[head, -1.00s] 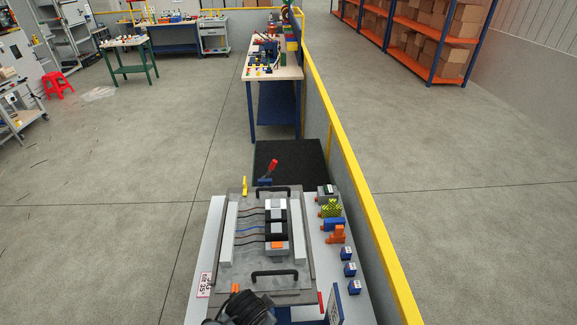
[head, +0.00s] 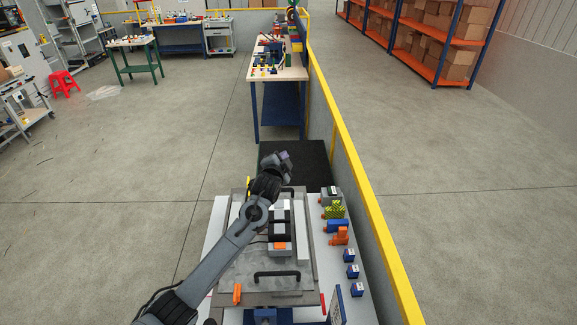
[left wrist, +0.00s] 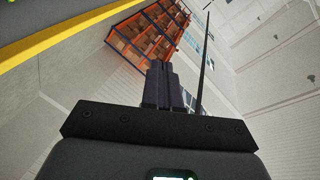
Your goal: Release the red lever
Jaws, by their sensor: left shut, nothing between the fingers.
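The red lever is hidden in the head view behind my left arm and gripper. My left gripper (head: 283,159) is at the far end of the grey panel (head: 252,284), where the lever stood in the earlier frame. The left wrist view shows its two dark fingers (left wrist: 163,88) together with nothing between them. I cannot tell whether the gripper touches the lever. My right gripper is in neither view.
The panel carries two black handles, the near one (head: 277,274) clear of my arm, and a row of grey and black blocks (head: 281,232). Coloured parts (head: 339,235) line its right side. A yellow rail (head: 352,165) runs along the right.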

